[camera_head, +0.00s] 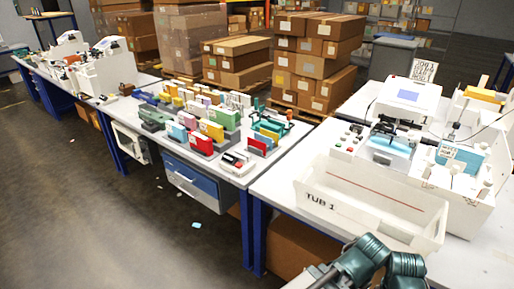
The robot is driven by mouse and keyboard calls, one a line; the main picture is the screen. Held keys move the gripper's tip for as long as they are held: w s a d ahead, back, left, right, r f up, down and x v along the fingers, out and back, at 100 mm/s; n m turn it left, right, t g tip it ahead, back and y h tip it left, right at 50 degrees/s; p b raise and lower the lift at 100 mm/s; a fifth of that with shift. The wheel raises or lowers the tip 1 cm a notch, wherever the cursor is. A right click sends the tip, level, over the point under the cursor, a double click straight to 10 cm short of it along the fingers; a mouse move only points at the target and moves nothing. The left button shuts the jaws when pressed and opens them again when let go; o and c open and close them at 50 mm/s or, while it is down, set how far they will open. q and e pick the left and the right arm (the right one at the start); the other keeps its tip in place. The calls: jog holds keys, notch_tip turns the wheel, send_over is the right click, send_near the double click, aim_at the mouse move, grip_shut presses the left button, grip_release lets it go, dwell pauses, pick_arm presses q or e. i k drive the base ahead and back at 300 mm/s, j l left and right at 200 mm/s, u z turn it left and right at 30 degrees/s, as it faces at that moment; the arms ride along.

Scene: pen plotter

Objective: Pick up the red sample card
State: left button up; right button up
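Two red upright cards are in view among the colored cards on the middle table. One red card (201,142) stands in the front row of a holder, beside a yellow one. Another red card (259,146) stands farther right, by green holders. I cannot tell which is the sample card. Dark green, rounded parts of my own arm (365,262) show at the bottom edge, below the white tub. No gripper fingertips are visible, and nothing of mine is near the cards.
A white tub marked "TUB 1" (335,207) stands on the right table near its front edge. White machines (407,98) stand behind it. A small white device with red and green buttons (236,162) sits at the middle table's front corner. Box stacks (315,65) stand behind.

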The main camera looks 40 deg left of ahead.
aim_at(255, 143)
jog(key=u, duration=1.25)
jog(key=i+j+z, duration=0.3)
jog(key=i, duration=0.25)
jog(key=i+j+z, duration=0.3)
jog(key=i+j, duration=0.2)
jog(key=i+j+z, duration=0.3)
jog(key=i+j, duration=0.15)
jog(key=j, duration=0.15)
jog(key=i+j+z, duration=0.3)
jog(key=j, duration=0.4)
jog(key=i, duration=0.1)
